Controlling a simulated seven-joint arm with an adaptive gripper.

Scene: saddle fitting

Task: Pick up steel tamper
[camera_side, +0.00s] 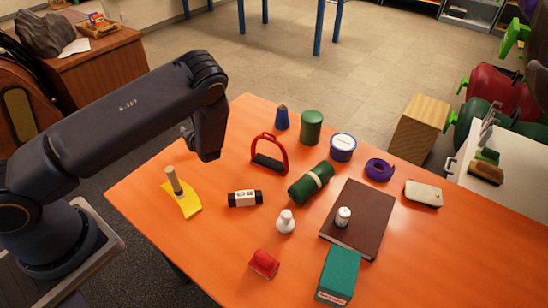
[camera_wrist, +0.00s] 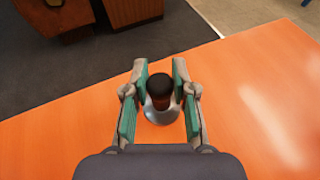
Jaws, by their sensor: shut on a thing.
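The steel tamper (camera_wrist: 160,88) has a dark rounded knob, a reddish-brown handle and a shiny round steel base. In the wrist view it stands between the green-padded fingers of my gripper (camera_wrist: 161,92), which is shut on its handle. The base shows below the knob over the orange table; I cannot tell whether it touches the table. In the side view my dark arm hides the fingers and the tamper.
The orange table (camera_side: 222,262) holds several things. A red stirrup (camera_side: 283,150) stands just right of my wrist. A brown book (camera_side: 372,205) lies right. The near-left tabletop is clear.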

